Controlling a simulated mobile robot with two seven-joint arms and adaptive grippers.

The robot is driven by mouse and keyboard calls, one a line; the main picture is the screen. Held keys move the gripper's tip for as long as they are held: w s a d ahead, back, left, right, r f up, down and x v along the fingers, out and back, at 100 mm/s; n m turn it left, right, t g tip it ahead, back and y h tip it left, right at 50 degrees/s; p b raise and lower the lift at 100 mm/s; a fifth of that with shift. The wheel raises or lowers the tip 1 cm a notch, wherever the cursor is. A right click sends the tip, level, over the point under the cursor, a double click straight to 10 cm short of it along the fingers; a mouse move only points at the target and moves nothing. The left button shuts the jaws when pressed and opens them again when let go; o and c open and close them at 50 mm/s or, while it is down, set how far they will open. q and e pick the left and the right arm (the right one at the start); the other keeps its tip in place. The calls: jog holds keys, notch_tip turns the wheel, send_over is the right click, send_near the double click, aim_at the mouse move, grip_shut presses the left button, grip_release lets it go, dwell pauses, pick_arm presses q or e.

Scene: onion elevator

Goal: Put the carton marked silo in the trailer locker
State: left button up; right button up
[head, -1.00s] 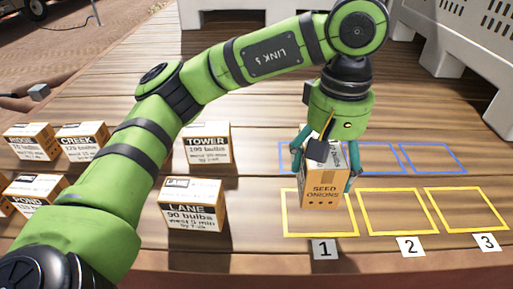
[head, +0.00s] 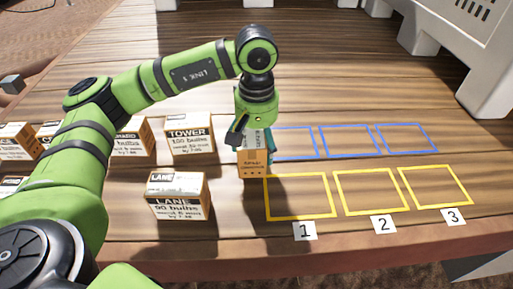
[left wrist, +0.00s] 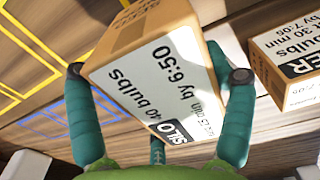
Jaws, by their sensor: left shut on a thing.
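The silo carton is a brown box with a white label; in the left wrist view (left wrist: 160,80) the label reads SILO. In the head view the silo carton (head: 254,168) is at the left end of the blue squares, right of the TOWER carton. My left gripper (head: 254,146) is shut on it, with teal fingers on two opposite sides. Whether the carton touches the boards is unclear. I see nothing marked as the trailer locker. My right gripper is not in view.
The TOWER carton (head: 190,135) and LANE carton (head: 178,196) stand left of the held carton. Several more cartons are partly behind my arm. Empty yellow squares (head: 370,190), tagged 1 to 3, and blue squares (head: 348,141) lie right. White crates (head: 460,50) stand at back right.

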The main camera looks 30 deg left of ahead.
pick_arm(q)
notch_tip(320, 180, down, 3)
jog(key=shift+p, duration=0.6)
jog(key=shift+f, duration=0.1)
jog(key=shift+f, duration=0.15)
jog(key=o, duration=1.2)
jog(key=shift+b, duration=0.35)
jog(key=shift+o, duration=1.3)
